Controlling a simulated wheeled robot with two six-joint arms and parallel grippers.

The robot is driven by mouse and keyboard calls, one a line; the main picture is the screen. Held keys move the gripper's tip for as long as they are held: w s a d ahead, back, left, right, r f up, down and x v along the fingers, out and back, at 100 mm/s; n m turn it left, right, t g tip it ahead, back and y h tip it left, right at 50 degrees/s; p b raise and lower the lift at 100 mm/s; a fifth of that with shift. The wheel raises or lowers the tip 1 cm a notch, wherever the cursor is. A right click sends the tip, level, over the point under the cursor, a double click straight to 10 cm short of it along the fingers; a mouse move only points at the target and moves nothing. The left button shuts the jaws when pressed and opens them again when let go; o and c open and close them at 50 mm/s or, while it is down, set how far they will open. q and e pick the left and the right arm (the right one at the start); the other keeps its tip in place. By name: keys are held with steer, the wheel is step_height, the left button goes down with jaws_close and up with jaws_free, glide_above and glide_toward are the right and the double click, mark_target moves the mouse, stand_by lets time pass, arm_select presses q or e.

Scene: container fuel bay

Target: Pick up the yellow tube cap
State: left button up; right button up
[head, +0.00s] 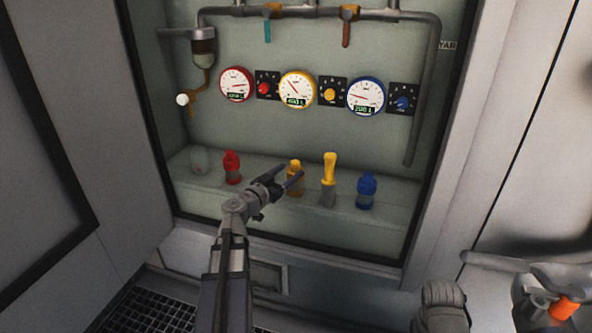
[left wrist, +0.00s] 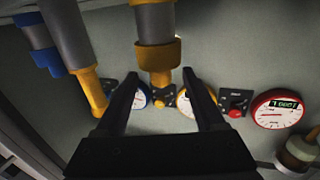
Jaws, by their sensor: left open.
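A short yellow tube cap (head: 295,188) with a grey band stands upright on the shelf, partly hidden by my left gripper (head: 291,173). In the left wrist view the yellow cap (left wrist: 158,55) is at top centre, its narrow end pointing down the picture. My left gripper (left wrist: 160,75) is open and empty there, its two fingers on either side of the cap's narrow end in the picture. I cannot tell whether they touch it. A taller yellow-topped piece with a grey base (head: 329,180) stands just right of the cap. My right gripper is not in view.
On the same shelf (head: 250,200) stand a red cap (head: 232,167), a pale grey one (head: 199,160) and a blue one (head: 367,190). Red, yellow (head: 297,90) and blue gauges with knobs line the back wall. A pipe (head: 425,90) runs down at the right.

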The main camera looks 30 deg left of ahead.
arm_select(q)
steer(key=shift+w+d+r, duration=0.1)
steer(key=shift+w+d, duration=0.05)
steer(key=shift+w, duration=1.65)
steer(key=shift+w+d, duration=0.1)
steer(key=shift+w, duration=1.65)
jaws_close()
